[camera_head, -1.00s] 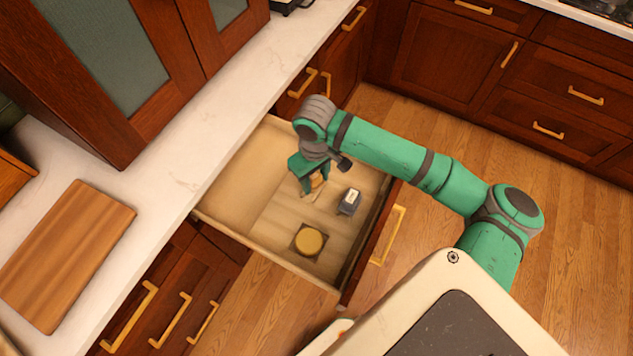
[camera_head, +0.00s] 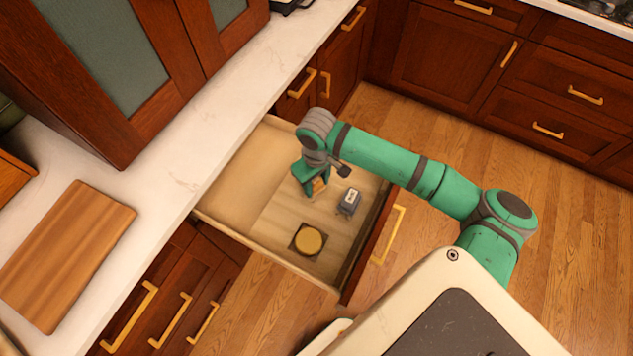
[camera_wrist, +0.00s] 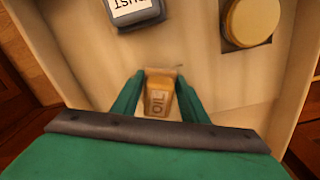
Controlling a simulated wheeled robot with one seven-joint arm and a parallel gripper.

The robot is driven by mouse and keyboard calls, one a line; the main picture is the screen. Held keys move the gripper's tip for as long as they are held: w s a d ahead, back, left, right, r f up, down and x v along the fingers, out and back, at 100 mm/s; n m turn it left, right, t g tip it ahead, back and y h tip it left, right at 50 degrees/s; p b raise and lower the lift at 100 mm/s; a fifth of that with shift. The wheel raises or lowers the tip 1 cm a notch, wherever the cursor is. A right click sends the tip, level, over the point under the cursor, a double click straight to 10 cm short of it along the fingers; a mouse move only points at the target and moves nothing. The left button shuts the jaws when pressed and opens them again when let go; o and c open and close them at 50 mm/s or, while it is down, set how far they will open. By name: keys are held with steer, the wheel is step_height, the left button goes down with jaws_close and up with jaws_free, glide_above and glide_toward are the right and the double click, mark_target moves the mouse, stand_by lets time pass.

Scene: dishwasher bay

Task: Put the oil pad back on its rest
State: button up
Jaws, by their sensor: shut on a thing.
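My gripper (camera_head: 314,189) is inside the open drawer, shut on the oil pad (camera_head: 319,186), a small tan block.
A grey-blue block with a white label (camera_head: 349,201) stands close to the right of my gripper. A round yellow disc on a dark square (camera_head: 307,240) lies nearer the drawer front corner. The drawer's left part (camera_head: 240,185) is empty. The drawer walls surround my gripper.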

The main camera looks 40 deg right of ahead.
mark_target(316, 181)
steer(key=shift+f, duration=0.3)
steer(key=shift+s+f, duration=0.15)
steer(key=shift+f, duration=0.1)
steer(key=o, duration=1)
steer(key=shift+r, duration=0.1)
steer(key=shift+o, duration=0.2)
step_height(316, 181, up, 13)
steer(key=shift+r, duration=0.15)
